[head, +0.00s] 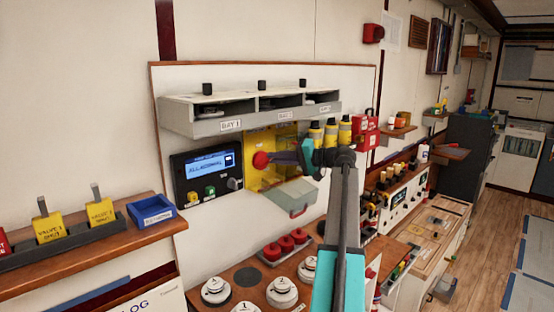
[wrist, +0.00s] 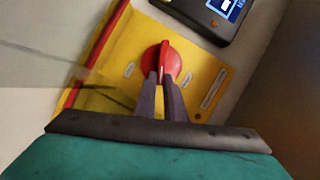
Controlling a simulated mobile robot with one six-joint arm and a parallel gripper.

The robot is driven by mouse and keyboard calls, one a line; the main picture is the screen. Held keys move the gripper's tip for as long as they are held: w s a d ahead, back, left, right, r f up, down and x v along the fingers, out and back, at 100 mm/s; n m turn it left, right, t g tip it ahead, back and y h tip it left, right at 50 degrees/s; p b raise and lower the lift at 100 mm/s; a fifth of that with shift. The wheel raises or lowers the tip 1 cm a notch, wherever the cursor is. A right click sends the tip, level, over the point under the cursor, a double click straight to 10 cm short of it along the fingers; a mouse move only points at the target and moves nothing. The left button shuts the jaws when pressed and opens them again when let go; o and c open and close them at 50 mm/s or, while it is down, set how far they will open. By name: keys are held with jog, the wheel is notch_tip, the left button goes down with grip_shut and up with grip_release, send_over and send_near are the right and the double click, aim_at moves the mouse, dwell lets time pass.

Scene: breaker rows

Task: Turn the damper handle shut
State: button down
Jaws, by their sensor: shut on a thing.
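The damper handle (head: 260,160) is a round red knob on a yellow panel (head: 256,142), under the grey bay shelf. In the wrist view the red handle (wrist: 160,56) shows a raised grip bar, and the yellow plate (wrist: 120,48) carries small white labels too blurred to read. My gripper (head: 272,159) reaches the handle from the right. In the wrist view the two dark fingers of my gripper (wrist: 161,80) are closed on either side of the bar, which runs nearly in line with them. The fingers hide the bar's lower end.
A control box with a blue screen (head: 207,164) is left of the yellow panel. The grey bay shelf (head: 210,122) overhangs it. A tilted grey-green lid or tray (head: 289,197) sits just below. Red and white round knobs (head: 283,291) fill the bench beneath.

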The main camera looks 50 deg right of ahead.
jog(key=c, duration=1.8)
grip_release()
jog(key=shift+c, duration=0.2)
jog(key=b+v, duration=0.3)
jog(key=v, duration=1.1)
jog(key=shift+o, duration=0.2)
